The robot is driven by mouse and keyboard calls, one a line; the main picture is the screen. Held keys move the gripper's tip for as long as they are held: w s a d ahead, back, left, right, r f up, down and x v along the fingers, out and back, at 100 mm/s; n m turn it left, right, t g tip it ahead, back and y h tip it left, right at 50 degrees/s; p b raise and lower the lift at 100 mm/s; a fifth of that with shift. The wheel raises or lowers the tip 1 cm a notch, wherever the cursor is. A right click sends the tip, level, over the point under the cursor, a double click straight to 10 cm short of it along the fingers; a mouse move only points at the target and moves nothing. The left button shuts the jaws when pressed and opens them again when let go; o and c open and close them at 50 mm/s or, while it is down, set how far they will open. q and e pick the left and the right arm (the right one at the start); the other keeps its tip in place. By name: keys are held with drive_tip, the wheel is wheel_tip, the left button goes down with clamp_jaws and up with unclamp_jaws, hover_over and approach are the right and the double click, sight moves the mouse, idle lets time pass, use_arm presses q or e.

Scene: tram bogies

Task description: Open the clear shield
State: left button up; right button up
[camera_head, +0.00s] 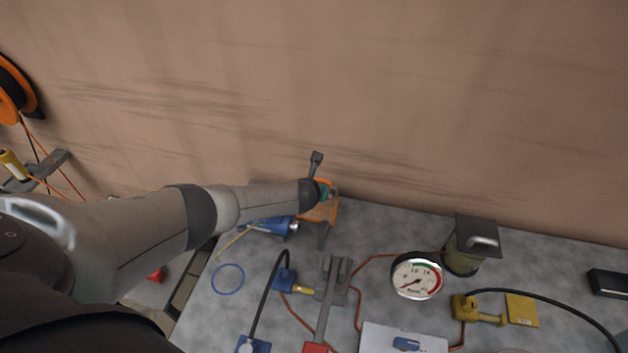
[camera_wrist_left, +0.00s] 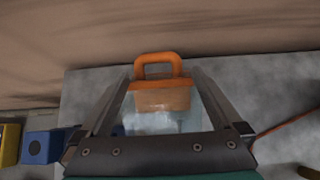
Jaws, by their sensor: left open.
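The clear shield shows in the left wrist view as a see-through panel (camera_wrist_left: 160,122) with an orange band and an orange loop handle (camera_wrist_left: 158,62) at its far edge. In the head view its orange part (camera_head: 322,212) stands at the back of the grey bench, partly hidden by my left arm. My left gripper (camera_head: 322,196) is at the shield, its fingers spread apart. In the left wrist view the open fingers (camera_wrist_left: 162,88) lie on either side of the shield's orange band, with the handle beyond them. I cannot tell whether they touch it. My right gripper is not in view.
The bench holds a blue cylinder (camera_head: 268,226), a blue ring (camera_head: 228,279), a grey lever with a red end (camera_head: 326,308), a round gauge (camera_head: 416,276), a lidded jar (camera_head: 463,258) and a yellow block (camera_head: 465,307) with a black cable. A brown wall (camera_head: 400,100) rises behind.

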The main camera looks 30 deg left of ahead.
use_arm(q)
drive_tip(key=p+v, duration=0.2)
drive_tip(key=v, duration=0.1)
drive_tip(key=shift+s+r, duration=0.15)
drive_tip(key=shift+r, duration=0.1)
drive_tip(key=shift+p+v, duration=0.45)
drive_tip(key=shift+v, duration=0.7)
drive_tip(key=shift+d, duration=0.1)
drive_tip(key=shift+s+f, duration=0.1)
